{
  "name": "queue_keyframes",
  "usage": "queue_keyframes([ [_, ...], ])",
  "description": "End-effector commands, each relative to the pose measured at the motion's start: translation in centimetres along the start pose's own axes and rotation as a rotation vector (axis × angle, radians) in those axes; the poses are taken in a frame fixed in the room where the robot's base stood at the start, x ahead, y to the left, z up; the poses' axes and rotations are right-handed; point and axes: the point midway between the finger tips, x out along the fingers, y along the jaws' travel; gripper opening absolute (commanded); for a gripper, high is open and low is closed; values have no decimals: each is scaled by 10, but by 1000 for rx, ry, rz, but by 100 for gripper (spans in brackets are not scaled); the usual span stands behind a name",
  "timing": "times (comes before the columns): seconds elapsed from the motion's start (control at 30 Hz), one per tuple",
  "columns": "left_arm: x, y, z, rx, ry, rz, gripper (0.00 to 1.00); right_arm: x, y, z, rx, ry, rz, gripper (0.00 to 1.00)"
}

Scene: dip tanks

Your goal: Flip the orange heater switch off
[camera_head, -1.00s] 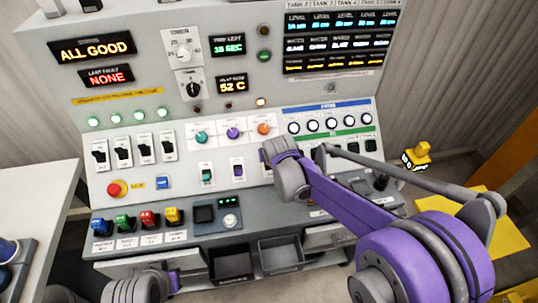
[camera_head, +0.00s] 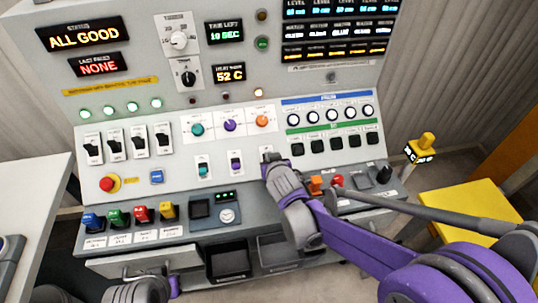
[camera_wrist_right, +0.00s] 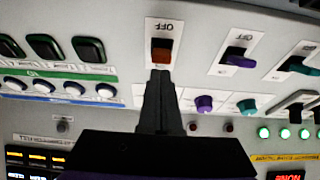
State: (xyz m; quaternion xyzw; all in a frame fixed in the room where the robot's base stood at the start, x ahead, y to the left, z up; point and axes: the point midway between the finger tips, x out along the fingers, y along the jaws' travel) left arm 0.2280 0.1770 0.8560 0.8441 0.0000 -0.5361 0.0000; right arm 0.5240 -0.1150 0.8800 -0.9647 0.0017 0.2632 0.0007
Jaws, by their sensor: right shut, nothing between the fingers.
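The orange heater switch (camera_wrist_right: 161,56) shows in the right wrist view, which is upside down, on a white plate marked OFF. My right gripper (camera_wrist_right: 160,73) is shut and empty, its tips right at the orange part of the switch; I cannot tell whether they touch. In the head view the right gripper (camera_head: 268,161) is at the switch plate and hides the orange switch. The purple switch (camera_head: 236,164) and teal switch (camera_head: 203,170) stand to its left. Part of my left arm shows at the bottom left, its fingers not visible.
The orange knob (camera_head: 262,121) sits above the switch. A yellow stand (camera_head: 470,212) is at the right.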

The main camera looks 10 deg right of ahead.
Motion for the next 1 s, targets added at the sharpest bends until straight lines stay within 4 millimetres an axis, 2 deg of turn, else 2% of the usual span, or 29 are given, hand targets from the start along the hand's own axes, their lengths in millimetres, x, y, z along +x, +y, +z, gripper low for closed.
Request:
queue_keyframes([
  [0.27, -1, 0, 0, 0, 0, 0, 0, -1, 0, 0, 0, -1, 0, 0],
  [0.67, -2, 0, -2, 0, 1, 0, 0, -14, 0, 7, -1, -2, 0, 0],
  [1.0, -2, 0, -2, 0, 1, 0, 0, -14, 0, 7, -1, -2, 0, 0],
])
